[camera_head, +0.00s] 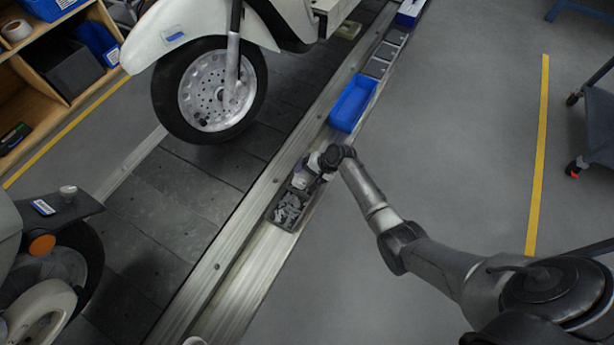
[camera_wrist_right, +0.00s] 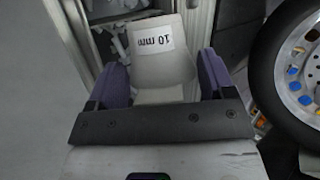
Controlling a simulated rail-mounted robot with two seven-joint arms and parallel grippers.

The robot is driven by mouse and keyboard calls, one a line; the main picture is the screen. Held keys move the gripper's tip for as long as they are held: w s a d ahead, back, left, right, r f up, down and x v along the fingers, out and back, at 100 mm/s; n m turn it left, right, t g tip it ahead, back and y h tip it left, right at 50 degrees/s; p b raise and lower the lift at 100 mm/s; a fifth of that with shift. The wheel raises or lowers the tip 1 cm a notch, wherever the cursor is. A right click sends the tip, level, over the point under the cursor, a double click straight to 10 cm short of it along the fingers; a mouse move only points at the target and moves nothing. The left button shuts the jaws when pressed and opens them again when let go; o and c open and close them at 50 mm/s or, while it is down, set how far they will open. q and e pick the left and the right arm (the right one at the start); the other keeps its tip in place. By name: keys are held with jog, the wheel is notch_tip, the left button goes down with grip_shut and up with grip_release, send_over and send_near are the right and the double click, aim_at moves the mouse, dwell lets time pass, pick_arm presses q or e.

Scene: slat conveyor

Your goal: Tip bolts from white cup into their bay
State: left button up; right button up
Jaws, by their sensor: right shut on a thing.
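My right gripper (camera_head: 314,168) is over the tray on the conveyor's edge rail. It is shut on the white cup (camera_wrist_right: 165,65), one purple finger on each side. The cup's "10 mm" label reads upside down in the right wrist view. In the head view the cup (camera_head: 300,178) is small and partly covered by the gripper; I cannot tell its exact tilt or contents. The dark divided tray (camera_head: 275,218) shows grey metal pieces (camera_head: 289,208) in its near bay. Grey pieces (camera_wrist_right: 117,42) also show behind the cup in the wrist view. My left gripper is not in view.
A blue bin (camera_head: 353,103) sits on the rail beyond the gripper, with small grey compartments (camera_head: 386,52) farther along. A white scooter's front wheel (camera_head: 212,90) stands on the slat conveyor (camera_head: 190,190). Grey floor (camera_head: 460,130) at right is clear up to a dark cart (camera_head: 598,120).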

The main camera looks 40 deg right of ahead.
jog(key=shift+w+d+f+y+b, duration=0.2)
jog(key=shift+w+d+y+b, duration=0.15)
jog(key=shift+y, duration=0.25)
jog(key=shift+w+d+m+g+y+b, duration=0.1)
jog(key=shift+d+m+g+y+b, duration=0.2)
jog(key=shift+m+g+y+b, duration=0.25)
jog(key=shift+d+m+y+b, duration=0.2)
jog(key=shift+m+y+b, duration=0.05)
jog(key=shift+y+b, duration=0.65)
jog(key=shift+d+y+b, duration=0.15)
jog(key=shift+y+b, duration=0.2)
jog(key=shift+y, duration=0.2)
jog(key=shift+r, duration=0.1)
jog(key=shift+r, duration=0.15)
